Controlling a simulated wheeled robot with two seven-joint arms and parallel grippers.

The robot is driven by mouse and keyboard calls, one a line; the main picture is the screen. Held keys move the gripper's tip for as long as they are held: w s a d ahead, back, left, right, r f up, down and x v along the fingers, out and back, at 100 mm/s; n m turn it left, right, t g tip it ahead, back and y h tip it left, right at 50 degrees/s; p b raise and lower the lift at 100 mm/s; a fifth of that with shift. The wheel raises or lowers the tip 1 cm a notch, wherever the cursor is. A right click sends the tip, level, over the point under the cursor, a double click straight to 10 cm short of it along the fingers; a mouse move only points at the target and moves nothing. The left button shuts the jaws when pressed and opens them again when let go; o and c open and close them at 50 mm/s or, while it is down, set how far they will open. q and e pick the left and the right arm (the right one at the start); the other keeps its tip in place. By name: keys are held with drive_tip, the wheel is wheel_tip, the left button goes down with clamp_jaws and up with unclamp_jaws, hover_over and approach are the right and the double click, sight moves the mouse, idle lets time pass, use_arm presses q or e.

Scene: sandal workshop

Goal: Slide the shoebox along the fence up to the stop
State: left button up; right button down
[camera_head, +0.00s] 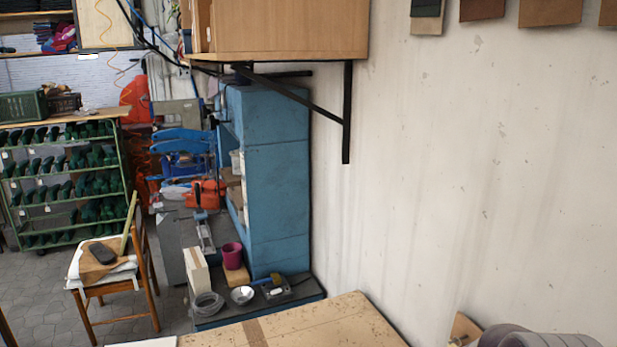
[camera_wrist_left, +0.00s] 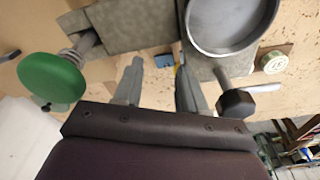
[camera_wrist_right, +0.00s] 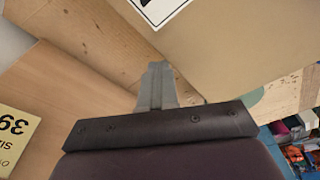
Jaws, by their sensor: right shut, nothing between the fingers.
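In the right wrist view a tan box (camera_wrist_right: 235,45), which looks like the shoebox, fills the upper right; part of a white label shows at the top edge. My right gripper (camera_wrist_right: 157,68) is shut and empty, its tips close to the box's lower edge; whether they touch it I cannot tell. A plain wooden board (camera_wrist_right: 75,95) lies on the left, perhaps the fence. The stop cannot be made out. My left gripper (camera_wrist_left: 158,62) is open and empty above the bench, away from the box. Neither gripper shows in the head view.
The left wrist view shows a green round-headed object (camera_wrist_left: 50,78), a grey round dish (camera_wrist_left: 230,22), a dark-headed tool (camera_wrist_left: 236,103) and a small tin (camera_wrist_left: 273,62) on the bench. A yellow size card (camera_wrist_right: 15,135) is at the right wrist view's left edge. The worn bench top (camera_head: 300,325) shows in the head view.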

use_arm(q)
drive_tip(key=shift+s+a+p, duration=0.1)
drive_tip(key=shift+p, duration=0.25)
use_arm(e)
drive_tip(key=shift+s+a+f, duration=0.1)
drive_tip(key=shift+s+a, duration=0.15)
drive_tip(key=shift+a, duration=0.7)
drive_tip(key=shift+s+a, duration=0.25)
drive_tip(key=shift+a, duration=0.65)
use_arm(q)
drive_tip(key=shift+r, duration=0.2)
use_arm(e)
drive_tip(key=shift+s+a, duration=0.3)
drive_tip(key=shift+a, duration=0.3)
drive_tip(key=shift+s+a, duration=0.25)
drive_tip(key=shift+a, duration=0.3)
use_arm(q)
drive_tip(key=shift+f, duration=0.2)
use_arm(e)
drive_tip(key=shift+s+a, duration=0.35)
drive_tip(key=shift+a, duration=0.55)
drive_tip(key=shift+s+a, duration=0.4)
drive_tip(key=shift+a, duration=0.55)
drive_tip(key=shift+s+a, duration=0.35)
drive_tip(key=shift+a, duration=0.55)
